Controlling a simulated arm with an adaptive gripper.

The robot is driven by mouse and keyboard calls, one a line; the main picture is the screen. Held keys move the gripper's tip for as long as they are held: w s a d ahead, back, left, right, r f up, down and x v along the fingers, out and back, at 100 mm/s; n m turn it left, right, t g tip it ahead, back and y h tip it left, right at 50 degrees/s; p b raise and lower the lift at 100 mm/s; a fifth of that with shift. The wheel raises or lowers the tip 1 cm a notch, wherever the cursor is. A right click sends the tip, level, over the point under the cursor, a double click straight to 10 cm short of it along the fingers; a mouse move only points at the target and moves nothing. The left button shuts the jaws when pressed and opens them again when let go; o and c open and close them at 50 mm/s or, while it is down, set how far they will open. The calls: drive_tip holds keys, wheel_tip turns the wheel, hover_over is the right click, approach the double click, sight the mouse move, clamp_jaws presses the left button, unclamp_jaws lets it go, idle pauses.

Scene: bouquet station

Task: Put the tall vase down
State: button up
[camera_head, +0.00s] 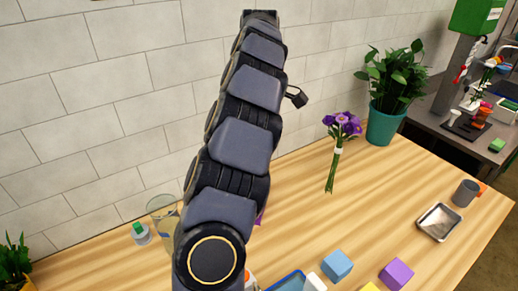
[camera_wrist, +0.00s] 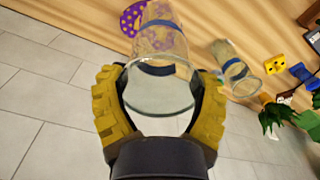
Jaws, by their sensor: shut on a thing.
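My gripper (camera_wrist: 160,82) shows in the wrist view with its yellow fingers closed around a clear glass vase (camera_wrist: 160,68). This vase has a blue band and its wide rim faces the camera. I cannot tell whether its base touches the table. My own arm hides the gripper and this vase in the head view. A second clear vase (camera_wrist: 234,68), also with a blue band, is to the right of the held one in the wrist view. A glass vase partly behind my arm (camera_head: 163,212) in the head view appears to be that second one.
A purple dotted thing (camera_wrist: 132,18) is close beside the held vase. Purple flowers (camera_head: 337,150) and a potted plant (camera_head: 388,95) are at the back right. Blue (camera_head: 337,265) and purple (camera_head: 396,273) blocks and a metal tray (camera_head: 439,222) are in front. The table's middle right is clear.

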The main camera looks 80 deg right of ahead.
drive_tip(key=d+f, duration=0.4)
drive_tip(key=f, duration=0.4)
drive_tip(key=shift+w+d+f, duration=0.35)
drive_tip(key=shift+w+f, duration=0.05)
drive_tip(key=o, duration=1.2)
drive_tip(key=shift+c, duration=0.2)
wheel_tip(320, 180, up, 8)
drive_tip(key=shift+f, duration=0.25)
